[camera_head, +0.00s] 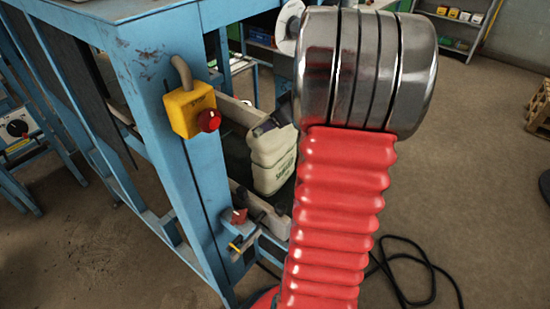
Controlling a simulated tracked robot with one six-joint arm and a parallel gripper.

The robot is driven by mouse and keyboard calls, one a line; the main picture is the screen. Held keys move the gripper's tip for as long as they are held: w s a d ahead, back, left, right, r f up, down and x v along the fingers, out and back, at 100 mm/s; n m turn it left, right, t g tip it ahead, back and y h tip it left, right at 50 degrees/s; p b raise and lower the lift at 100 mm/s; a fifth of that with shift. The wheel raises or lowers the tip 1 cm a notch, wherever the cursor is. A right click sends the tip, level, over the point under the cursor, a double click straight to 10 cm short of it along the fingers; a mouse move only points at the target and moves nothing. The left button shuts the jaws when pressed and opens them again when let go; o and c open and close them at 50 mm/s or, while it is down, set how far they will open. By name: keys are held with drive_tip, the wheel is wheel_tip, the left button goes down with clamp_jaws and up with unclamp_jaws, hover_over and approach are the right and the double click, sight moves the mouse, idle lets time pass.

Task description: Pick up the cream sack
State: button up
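The cream sack (270,172) stands upright on a dark surface inside the blue frame, left of my arm. A dark part that looks like my gripper (272,120) reaches over the top of the sack from the right. My arm's metal section hides most of it. I cannot tell whether its fingers are apart or closed, or whether they touch the sack.
A blue steel frame (160,120) stands left of the sack, with a yellow box and red button (195,112) on its post. A low pale wall (237,110) runs behind the sack. A black cable (415,270) lies on the open floor at right.

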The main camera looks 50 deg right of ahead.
drive_tip(key=shift+c, duration=0.2)
drive_tip(key=c, duration=2.1)
drive_tip(key=shift+w+r, duration=0.1)
drive_tip(key=shift+r, duration=0.1)
clamp_jaws()
